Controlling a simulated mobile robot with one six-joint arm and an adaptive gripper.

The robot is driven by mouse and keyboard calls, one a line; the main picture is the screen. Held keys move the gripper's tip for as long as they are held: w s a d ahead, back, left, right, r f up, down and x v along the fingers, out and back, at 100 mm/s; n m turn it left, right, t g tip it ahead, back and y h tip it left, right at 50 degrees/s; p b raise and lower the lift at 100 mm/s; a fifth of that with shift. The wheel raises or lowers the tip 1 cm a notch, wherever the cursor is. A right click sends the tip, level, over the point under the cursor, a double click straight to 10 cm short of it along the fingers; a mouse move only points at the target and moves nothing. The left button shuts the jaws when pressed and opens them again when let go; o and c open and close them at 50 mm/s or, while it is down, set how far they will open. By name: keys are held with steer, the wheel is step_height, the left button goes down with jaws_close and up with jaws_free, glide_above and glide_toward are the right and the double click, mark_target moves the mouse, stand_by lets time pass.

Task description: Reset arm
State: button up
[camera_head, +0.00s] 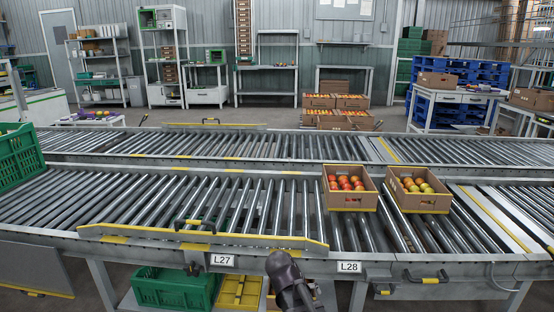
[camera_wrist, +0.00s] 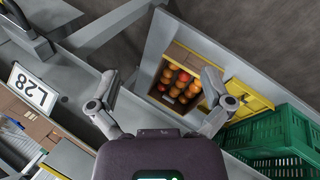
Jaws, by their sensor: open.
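My gripper (camera_wrist: 160,76) is open in the wrist view, with its two fingers spread wide and nothing held between them. Below and beyond the fingers, a box of red and orange tomatoes (camera_wrist: 178,85) shows, apart from the fingertips as far as I can tell. In the head view, my dark arm (camera_head: 285,280) reaches down at the front edge of the conveyor, between the L27 label (camera_head: 222,260) and the L28 label (camera_head: 349,267). The fingers are not clearly visible there. The L28 label also shows upside down in the wrist view (camera_wrist: 33,88).
Two cardboard boxes of tomatoes (camera_head: 350,203) (camera_head: 418,205) stand on the roller conveyor (camera_head: 262,207). A green crate (camera_head: 175,289) and a yellow crate (camera_head: 239,291) sit underneath. Another green crate (camera_head: 20,160) is at far left. The rollers left of the boxes are clear.

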steer(key=s+d+r+m+g+y+p, duration=0.2)
steer(key=s+d+r+m+y+p, duration=0.2)
steer(key=s+d+r+y+p, duration=0.25)
step_height(320, 180, up, 36)
steer(key=d+h+p, duration=0.1)
steer(key=d+p, duration=0.1)
steer(key=p, duration=3.5)
steer(key=shift+s, duration=0.3)
steer(key=shift+h, duration=0.25)
steer(key=shift+c, duration=0.2)
